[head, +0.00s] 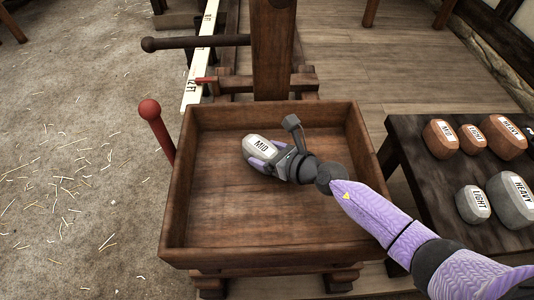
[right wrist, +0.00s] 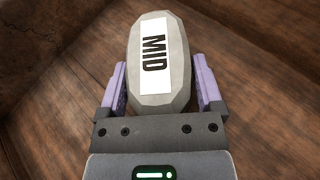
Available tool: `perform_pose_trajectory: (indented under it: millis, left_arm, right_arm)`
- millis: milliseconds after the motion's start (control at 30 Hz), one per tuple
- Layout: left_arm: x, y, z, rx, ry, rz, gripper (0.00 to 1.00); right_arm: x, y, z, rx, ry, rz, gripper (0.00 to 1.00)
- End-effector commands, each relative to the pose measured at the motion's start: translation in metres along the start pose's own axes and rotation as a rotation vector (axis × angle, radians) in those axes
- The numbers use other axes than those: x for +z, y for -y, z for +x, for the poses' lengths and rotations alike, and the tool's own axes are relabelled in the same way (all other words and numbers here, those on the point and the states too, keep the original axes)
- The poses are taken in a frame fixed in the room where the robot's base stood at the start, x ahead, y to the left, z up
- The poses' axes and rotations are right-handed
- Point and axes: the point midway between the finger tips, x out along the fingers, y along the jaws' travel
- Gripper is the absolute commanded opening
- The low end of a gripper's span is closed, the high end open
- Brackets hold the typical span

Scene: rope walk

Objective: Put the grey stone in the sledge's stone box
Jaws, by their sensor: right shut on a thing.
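The grey stone (head: 257,148) has a white label reading "MID". My right gripper (head: 263,152) is shut on it inside the outline of the sledge's wooden stone box (head: 220,232). In the right wrist view the stone (right wrist: 155,95) sits between the two purple fingers of the right gripper (right wrist: 160,88), with the box's wooden boards behind it. I cannot tell whether the stone touches the box floor. The rest of the box floor is bare. My left gripper is not in view.
A dark table (head: 420,170) at the right holds brown stones, with one marked MID (head: 440,139), and grey stones marked LIGHT (head: 473,204) and HEAVY (head: 512,199). A red-knobbed lever (head: 153,120) stands left of the box. A wooden post (head: 272,55) rises behind it.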

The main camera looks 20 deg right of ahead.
Motion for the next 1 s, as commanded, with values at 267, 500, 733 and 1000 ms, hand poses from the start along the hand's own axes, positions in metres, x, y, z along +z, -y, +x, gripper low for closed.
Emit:
perform_pose_trajectory:
  millis: [267, 500, 733, 1000]
  left_arm:
    - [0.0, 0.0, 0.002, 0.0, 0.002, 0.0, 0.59]
    - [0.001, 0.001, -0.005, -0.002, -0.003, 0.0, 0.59]
    - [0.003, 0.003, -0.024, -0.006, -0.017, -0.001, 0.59]
    - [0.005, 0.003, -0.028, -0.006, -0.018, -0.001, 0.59]
  right_arm:
    - [-0.002, 0.0, 0.001, 0.0, -0.001, 0.0, 1.0]
    - [0.003, 0.0, -0.009, -0.001, -0.001, -0.001, 1.0]
    - [0.005, 0.0, -0.061, 0.0, -0.001, -0.003, 1.0]
    - [0.0, 0.0, -0.114, 0.0, -0.003, 0.001, 1.0]
